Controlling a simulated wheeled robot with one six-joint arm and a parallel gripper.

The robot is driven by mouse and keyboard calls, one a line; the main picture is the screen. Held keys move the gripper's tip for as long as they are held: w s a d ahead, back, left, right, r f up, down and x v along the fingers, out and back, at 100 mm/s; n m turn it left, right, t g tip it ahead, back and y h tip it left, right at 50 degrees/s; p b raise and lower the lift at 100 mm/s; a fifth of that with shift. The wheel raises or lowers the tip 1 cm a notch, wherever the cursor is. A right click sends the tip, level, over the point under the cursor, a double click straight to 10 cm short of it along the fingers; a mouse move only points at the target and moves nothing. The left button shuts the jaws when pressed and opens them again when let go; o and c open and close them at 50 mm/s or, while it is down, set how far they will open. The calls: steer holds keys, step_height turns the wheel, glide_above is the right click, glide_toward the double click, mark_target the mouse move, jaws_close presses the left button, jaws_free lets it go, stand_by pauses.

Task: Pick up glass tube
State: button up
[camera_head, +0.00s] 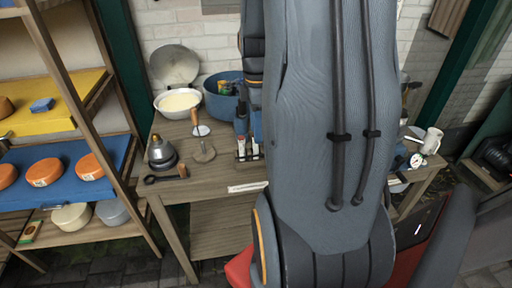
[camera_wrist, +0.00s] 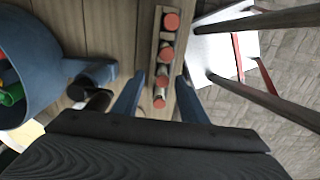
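In the wrist view, several glass tubes with red-orange tops (camera_wrist: 170,22) stand in a row in a narrow wooden rack (camera_wrist: 148,30). My gripper (camera_wrist: 161,76) is open, its two blue fingers apart on either side of the near end of the row. The nearest tubes show between the fingers, and I cannot tell how far below the fingertips they are. No tube is seen gripped. In the head view, the rack (camera_head: 249,154) stands near the table's front edge, partly hidden by my arm. My gripper is hidden there.
A blue pot (camera_wrist: 42,75) and a dark cylindrical thing (camera_wrist: 98,100) are left of the fingers. The wooden table (camera_head: 215,172) also bears a kettle (camera_head: 161,152) and a white bowl (camera_head: 178,111). A shelf with cheeses (camera_head: 45,172) is at left. Floor shows at right in the wrist view.

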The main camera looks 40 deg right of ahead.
mark_target(256, 148)
steer(key=shift+s+a+f+p, duration=0.1)
steer(key=shift+f+p, duration=0.2)
steer(key=shift+f, duration=0.85)
steer(key=shift+s+a+f+p, duration=0.1)
steer(key=shift+f+p, duration=0.2)
steer(key=shift+f, duration=0.8)
steer(key=shift+c, duration=0.4)
jaws_close()
